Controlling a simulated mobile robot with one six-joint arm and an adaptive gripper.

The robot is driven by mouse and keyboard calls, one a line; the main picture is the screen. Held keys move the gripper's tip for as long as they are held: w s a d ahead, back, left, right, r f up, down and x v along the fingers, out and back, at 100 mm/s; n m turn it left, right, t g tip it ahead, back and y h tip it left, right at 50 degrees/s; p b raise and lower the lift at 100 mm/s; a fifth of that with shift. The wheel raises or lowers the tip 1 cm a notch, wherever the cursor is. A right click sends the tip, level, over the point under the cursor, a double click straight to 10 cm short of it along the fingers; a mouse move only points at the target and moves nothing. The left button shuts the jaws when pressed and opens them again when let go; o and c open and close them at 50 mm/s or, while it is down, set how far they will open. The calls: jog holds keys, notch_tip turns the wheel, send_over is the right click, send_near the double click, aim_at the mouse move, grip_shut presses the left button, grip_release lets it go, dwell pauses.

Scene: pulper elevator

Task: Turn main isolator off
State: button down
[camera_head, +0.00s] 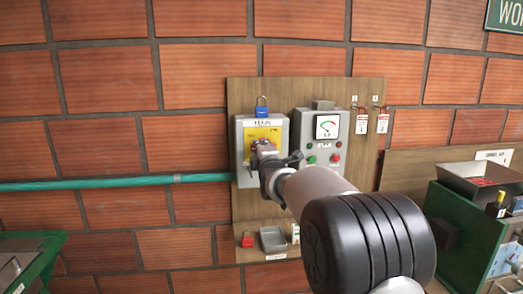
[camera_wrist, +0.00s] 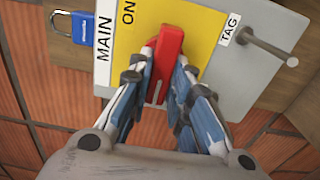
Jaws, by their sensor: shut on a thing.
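The main isolator is a grey box (camera_head: 241,178) with a yellow plate (camera_head: 252,132) and a MAIN label, on a wooden wall board. Its red handle (camera_wrist: 170,42) shows in the wrist view against the yellow plate (camera_wrist: 206,25). My gripper (camera_wrist: 166,62) is shut on the red handle, with a finger on each side. In that view the handle runs nearly up and down the picture, with the word ON to its upper left. In the head view my gripper (camera_head: 262,150) and wrist cover most of the handle.
A blue padlock (camera_head: 262,107) hangs above the isolator. A grey control box (camera_head: 316,178) with a gauge and buttons is close on the right. Tags (camera_head: 361,124) hang further right. A green pipe (camera_head: 120,183) enters from the left.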

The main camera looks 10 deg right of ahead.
jog(key=c, duration=1.5)
grip_release()
jog(key=s, duration=1.2)
